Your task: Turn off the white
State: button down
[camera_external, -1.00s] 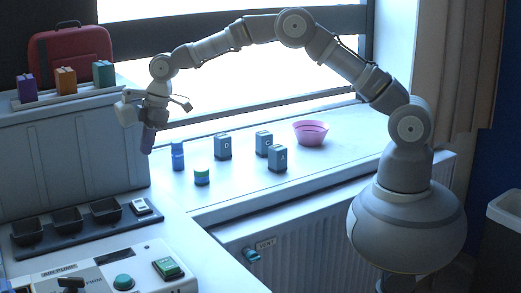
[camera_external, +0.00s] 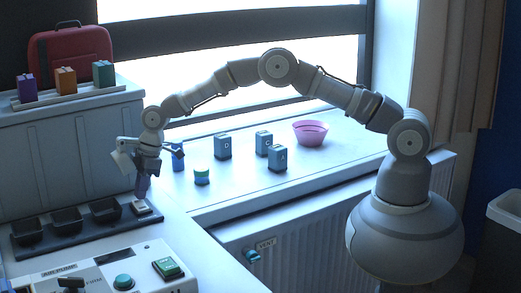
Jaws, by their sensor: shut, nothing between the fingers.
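A small white switch (camera_external: 141,208) sits at the right end of the black tray strip, on the bench. My gripper (camera_external: 142,194) is shut and empty, pointing down with its tips right over the switch. It covers the switch's far part, and I cannot tell whether the tips touch it. The position of the switch's rocker is hidden.
The air pump panel (camera_external: 95,275) has a black knob (camera_external: 70,284) and a round green button (camera_external: 124,282). Black bins (camera_external: 66,220) line the tray left of my gripper. Bottles, teal boxes (camera_external: 223,146) and a pink bowl (camera_external: 310,133) stand on the sill.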

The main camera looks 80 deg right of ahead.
jog(key=shift+w+d+f, duration=0.15)
jog(key=shift+d+f, duration=0.1)
jog(key=shift+f, duration=0.2)
jog(key=shift+s+a+r, duration=0.15)
jog(key=shift+s+a, duration=0.4)
jog(key=shift+r, duration=0.1)
jog(key=shift+w+r+p, duration=0.1)
jog(key=shift+r+p, duration=0.2)
jog(key=shift+p, duration=0.1)
jog(key=d+r+p, duration=0.3)
jog(key=r+p, duration=0.1)
jog(key=r, duration=0.8)
jog(key=shift+s+d+r, duration=0.2)
jog(key=shift+s+r, duration=0.15)
